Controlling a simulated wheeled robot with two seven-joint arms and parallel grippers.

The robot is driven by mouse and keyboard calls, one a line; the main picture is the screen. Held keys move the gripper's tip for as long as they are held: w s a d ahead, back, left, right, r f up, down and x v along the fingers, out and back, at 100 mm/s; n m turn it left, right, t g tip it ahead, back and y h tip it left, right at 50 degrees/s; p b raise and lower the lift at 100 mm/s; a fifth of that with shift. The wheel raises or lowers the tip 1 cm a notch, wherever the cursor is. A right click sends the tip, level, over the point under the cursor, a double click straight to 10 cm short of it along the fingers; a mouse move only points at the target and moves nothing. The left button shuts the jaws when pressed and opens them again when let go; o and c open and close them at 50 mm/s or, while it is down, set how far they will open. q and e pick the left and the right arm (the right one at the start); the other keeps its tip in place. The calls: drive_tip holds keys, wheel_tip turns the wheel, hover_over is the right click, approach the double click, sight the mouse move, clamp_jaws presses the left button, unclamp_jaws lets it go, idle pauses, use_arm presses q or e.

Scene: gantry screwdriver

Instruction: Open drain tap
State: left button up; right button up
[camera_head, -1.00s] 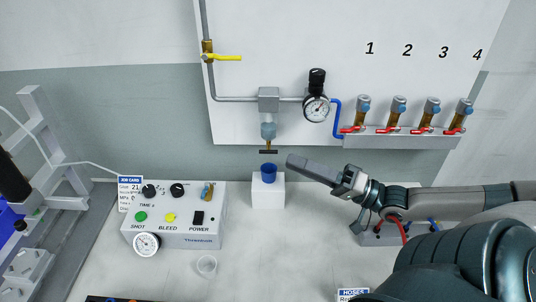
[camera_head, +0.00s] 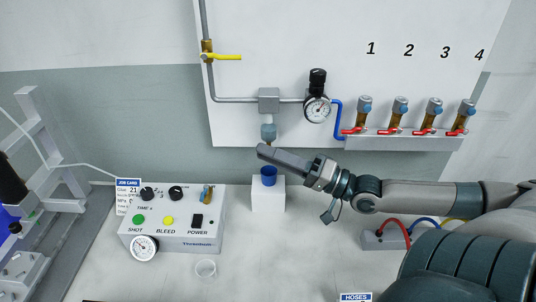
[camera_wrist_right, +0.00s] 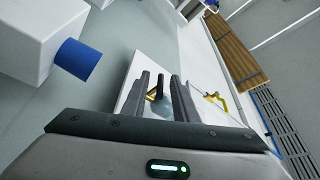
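The drain tap sits at the bottom of the filter bowl (camera_head: 268,131), under the grey filter block (camera_head: 269,100) on the wall panel. In the head view my right gripper (camera_head: 264,151) covers the tap. In the right wrist view the drain tap (camera_wrist_right: 158,86) shows as a dark handle with a brass part, in the gap between the fingers of my right gripper (camera_wrist_right: 160,77). The fingers are open, one on each side; I cannot tell whether either touches it. A blue cup (camera_head: 268,177) stands on a white block (camera_head: 268,195) below. My left gripper is not in view.
A pressure gauge (camera_head: 317,109) and several red-handled valves (camera_head: 388,131) are to the right on the panel. A yellow lever valve (camera_head: 226,57) is at upper left. The control box (camera_head: 172,236) and a clear cup (camera_head: 205,269) are on the bench, left of the block.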

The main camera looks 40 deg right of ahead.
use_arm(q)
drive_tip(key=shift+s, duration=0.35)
use_arm(e)
drive_tip(key=shift+w+a, duration=0.2)
drive_tip(key=shift+w, duration=0.05)
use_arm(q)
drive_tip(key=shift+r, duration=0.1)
use_arm(e)
clamp_jaws()
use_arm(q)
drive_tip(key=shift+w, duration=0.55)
use_arm(e)
drive_tip(key=shift+r, duration=0.1)
